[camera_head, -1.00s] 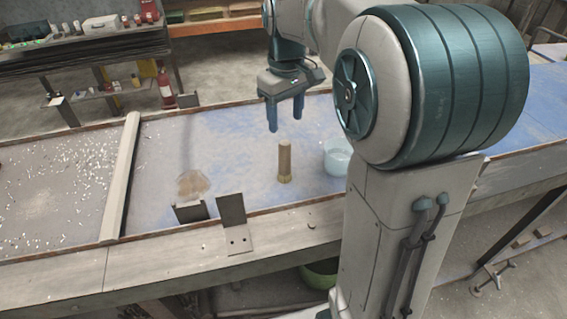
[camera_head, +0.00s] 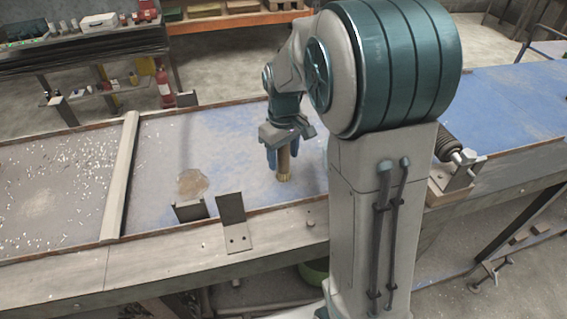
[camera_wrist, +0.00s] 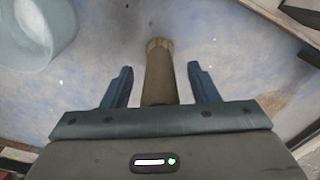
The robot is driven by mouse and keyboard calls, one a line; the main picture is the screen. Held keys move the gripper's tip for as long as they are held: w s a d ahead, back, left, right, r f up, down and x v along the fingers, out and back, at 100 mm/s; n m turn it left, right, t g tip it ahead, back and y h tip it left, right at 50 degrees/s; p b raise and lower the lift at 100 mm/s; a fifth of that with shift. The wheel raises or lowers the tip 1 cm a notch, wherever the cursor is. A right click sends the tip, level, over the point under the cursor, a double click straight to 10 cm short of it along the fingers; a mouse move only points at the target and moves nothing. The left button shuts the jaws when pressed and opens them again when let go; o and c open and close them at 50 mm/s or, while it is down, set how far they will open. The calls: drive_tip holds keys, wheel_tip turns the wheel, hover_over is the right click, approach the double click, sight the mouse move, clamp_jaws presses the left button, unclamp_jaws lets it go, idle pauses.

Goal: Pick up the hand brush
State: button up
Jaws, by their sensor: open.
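The hand brush (camera_head: 284,163) stands upright on the blue worn tabletop, a tan handle with a paler yellowish bottom end. My gripper (camera_head: 277,158) is down at it in the head view, with the upper part of the brush partly hidden behind the fingers. In the wrist view the brush (camera_wrist: 158,75) lies between the two blue fingers of my gripper (camera_wrist: 160,82), with a visible gap on each side. The gripper is open and holds nothing.
Metal angle brackets (camera_head: 233,222) and a brownish lump (camera_head: 193,183) are left of the brush. A raised divider (camera_head: 122,175) crosses the table further left.

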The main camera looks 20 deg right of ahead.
drive_tip(key=c, duration=1)
drive_tip(key=shift+c, duration=0.2)
drive_tip(key=shift+r, duration=0.15)
drive_tip(key=shift+r, duration=0.7)
wheel_tip(320, 180, up, 3)
drive_tip(key=shift+s+d+f+b, duration=0.1)
drive_tip(key=shift+b, duration=0.25)
drive_tip(key=s+d+r+b, duration=0.1)
drive_tip(key=s+d+r, duration=0.3)
drive_tip(key=s, duration=0.6)
wheel_tip(320, 180, up, 3)
drive_tip(key=shift+s+d+f, duration=0.2)
drive_tip(key=shift+s, duration=0.1)
